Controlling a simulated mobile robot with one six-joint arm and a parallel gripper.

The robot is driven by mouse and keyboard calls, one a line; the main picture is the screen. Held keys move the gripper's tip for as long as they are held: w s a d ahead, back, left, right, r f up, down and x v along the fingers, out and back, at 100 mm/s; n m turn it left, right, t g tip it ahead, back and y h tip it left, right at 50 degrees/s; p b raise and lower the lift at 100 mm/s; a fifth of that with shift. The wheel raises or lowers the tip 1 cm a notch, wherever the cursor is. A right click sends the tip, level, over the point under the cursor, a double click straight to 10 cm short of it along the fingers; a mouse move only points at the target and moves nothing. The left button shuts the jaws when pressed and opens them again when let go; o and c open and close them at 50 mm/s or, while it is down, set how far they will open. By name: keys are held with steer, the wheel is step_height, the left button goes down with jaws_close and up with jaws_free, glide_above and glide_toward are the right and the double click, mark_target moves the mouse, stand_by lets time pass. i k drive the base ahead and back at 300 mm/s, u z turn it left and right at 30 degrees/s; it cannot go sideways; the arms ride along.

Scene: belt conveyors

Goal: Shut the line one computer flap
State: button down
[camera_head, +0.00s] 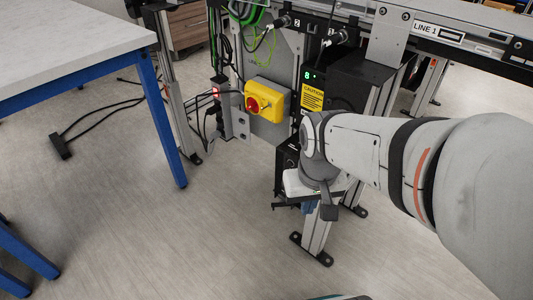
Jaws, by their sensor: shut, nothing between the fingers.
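The LINE 1 sign (425,27) is on the conveyor rail at the upper right. Under that rail is a black computer-like box (345,88) with a green digit and a yellow caution label. A smaller black unit (287,158) shows lower down, just left of my wrist and partly hidden by it. I cannot make out the flap or tell how far it stands open. My gripper (286,205) is shut and empty, low in front of the conveyor leg and just below the smaller black unit. I cannot tell if it touches anything.
A yellow switch box (266,100) with a red knob is on the grey panel left of the computer. Cables hang above it. A white table (65,45) with blue legs stands at the left. A metal conveyor leg (318,235) is behind my gripper.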

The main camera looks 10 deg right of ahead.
mark_target(273, 204)
steer(key=z, duration=0.95)
steer(key=k, duration=1.4)
steer(key=u, duration=0.9)
steer(key=i, duration=1)
steer(key=u, duration=0.05)
